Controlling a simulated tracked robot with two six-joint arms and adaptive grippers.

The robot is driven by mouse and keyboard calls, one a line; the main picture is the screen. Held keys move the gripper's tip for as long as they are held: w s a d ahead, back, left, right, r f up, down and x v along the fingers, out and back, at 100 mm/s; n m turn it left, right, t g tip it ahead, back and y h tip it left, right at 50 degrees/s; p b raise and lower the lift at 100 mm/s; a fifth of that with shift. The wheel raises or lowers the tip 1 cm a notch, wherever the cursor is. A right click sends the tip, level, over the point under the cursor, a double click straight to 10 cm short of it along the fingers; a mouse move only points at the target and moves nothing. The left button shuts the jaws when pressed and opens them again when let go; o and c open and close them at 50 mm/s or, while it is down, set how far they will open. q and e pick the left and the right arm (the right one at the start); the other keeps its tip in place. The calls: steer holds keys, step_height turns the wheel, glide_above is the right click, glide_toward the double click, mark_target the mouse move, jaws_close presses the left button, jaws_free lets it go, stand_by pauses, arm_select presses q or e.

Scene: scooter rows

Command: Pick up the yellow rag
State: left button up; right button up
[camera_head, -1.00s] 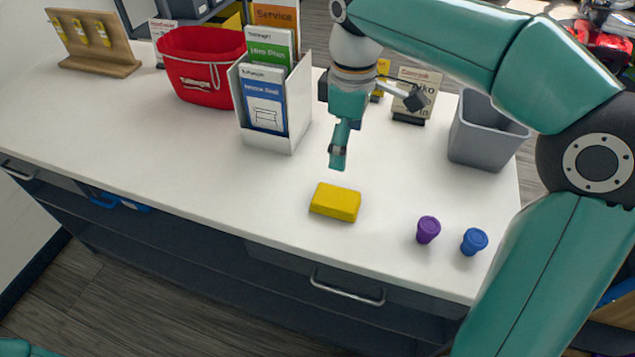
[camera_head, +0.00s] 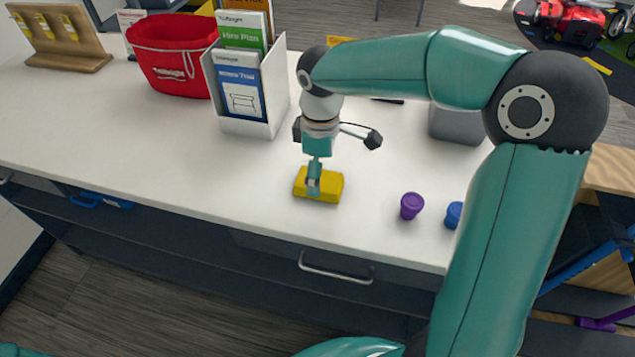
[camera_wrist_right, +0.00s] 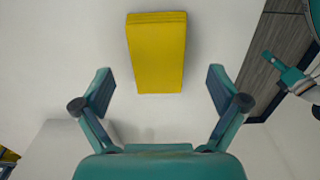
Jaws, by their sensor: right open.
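The yellow rag (camera_head: 331,186) is a folded block lying on the white counter. In the right wrist view the rag (camera_wrist_right: 156,52) lies ahead of the fingers, centred slightly left between them. My right gripper (camera_head: 314,188) hangs down over the rag in the head view and hides part of it. In the right wrist view my right gripper (camera_wrist_right: 160,92) is open with its two fingers spread wide and nothing between them. I cannot tell its exact height above the rag.
On the counter (camera_head: 140,160) stand a leaflet holder (camera_head: 270,100), a red bag (camera_head: 172,55), a wooden stand (camera_head: 70,64), a purple cup (camera_head: 411,206), a blue cup (camera_head: 453,215) and a grey bin (camera_head: 455,125). The counter left of the rag is clear.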

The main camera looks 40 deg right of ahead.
step_height(320, 180, down, 4)
steer(key=shift+w+r, duration=0.15)
steer(key=shift+r, duration=0.1)
steer(key=c, duration=1.1)
steer(key=shift+c, duration=0.2)
step_height(320, 180, up, 20)
steer(key=p, duration=0.1)
